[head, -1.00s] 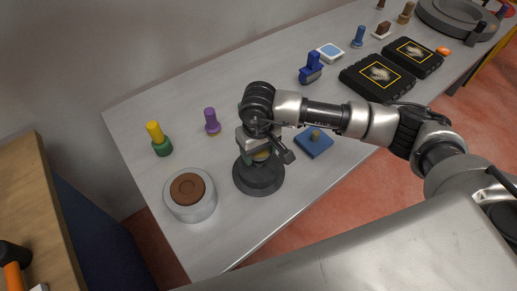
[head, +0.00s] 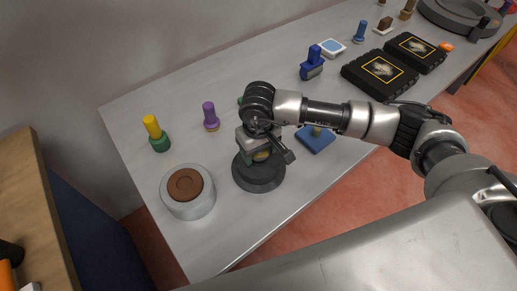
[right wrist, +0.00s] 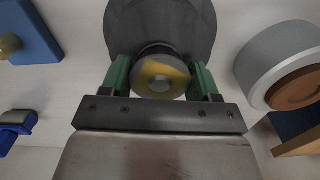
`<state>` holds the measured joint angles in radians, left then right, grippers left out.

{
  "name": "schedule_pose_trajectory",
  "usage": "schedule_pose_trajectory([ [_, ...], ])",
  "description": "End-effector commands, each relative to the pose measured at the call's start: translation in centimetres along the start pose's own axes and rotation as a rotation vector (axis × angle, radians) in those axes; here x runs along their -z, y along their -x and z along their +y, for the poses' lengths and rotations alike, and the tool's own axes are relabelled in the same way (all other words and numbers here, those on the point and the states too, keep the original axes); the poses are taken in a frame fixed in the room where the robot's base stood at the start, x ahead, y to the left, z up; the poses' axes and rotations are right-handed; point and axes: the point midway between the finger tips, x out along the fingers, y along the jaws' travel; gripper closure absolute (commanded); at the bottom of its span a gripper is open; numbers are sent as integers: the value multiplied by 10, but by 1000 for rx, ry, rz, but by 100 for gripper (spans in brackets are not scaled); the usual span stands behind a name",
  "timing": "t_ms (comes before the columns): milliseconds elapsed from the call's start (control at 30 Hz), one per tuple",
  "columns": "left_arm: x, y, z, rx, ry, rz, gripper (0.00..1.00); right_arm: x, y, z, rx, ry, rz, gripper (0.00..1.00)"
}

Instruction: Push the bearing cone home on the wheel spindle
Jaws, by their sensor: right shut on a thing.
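The wheel spindle's dark round base (head: 258,178) stands on the grey bench; it also shows in the right wrist view (right wrist: 160,22). My right gripper (head: 258,152) points down over it. In the right wrist view, my right gripper's green fingers (right wrist: 161,80) sit on either side of a round piece with a gold-coloured face (right wrist: 152,72) and a pale centre. This appears to be the bearing cone at the spindle; whether it is fully seated cannot be told. The gripper is shut on it. My left gripper is not in view.
A silver drum with a brown top (head: 190,207) stands close left of the spindle. A yellow-and-green piece (head: 157,137), a purple piece (head: 210,119) and a blue block (head: 315,140) stand around it. Black cases (head: 378,72) lie farther right.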

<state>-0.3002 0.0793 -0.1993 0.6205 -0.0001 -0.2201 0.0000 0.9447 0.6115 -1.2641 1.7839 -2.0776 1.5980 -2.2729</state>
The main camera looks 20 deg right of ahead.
Motion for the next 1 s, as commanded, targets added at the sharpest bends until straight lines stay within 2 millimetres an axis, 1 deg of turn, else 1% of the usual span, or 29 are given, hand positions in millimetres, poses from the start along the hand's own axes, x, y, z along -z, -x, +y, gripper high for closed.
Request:
schedule_pose_trajectory([
  [200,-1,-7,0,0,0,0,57,0,-6,0,0,0,1,82],
  [233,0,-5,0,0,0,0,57,0,-4,0,0,0,1,35],
  [400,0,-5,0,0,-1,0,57,0,-4,0,0,0,1,9],
  [667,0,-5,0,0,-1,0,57,0,-5,0,0,0,-1,9],
  [767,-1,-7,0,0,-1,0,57,0,1,0,0,0,1,9],
  [867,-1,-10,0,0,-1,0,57,1,15,0,0,0,5,9],
  [1000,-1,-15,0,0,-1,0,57,1,43,0,-1,0,6,9],
])
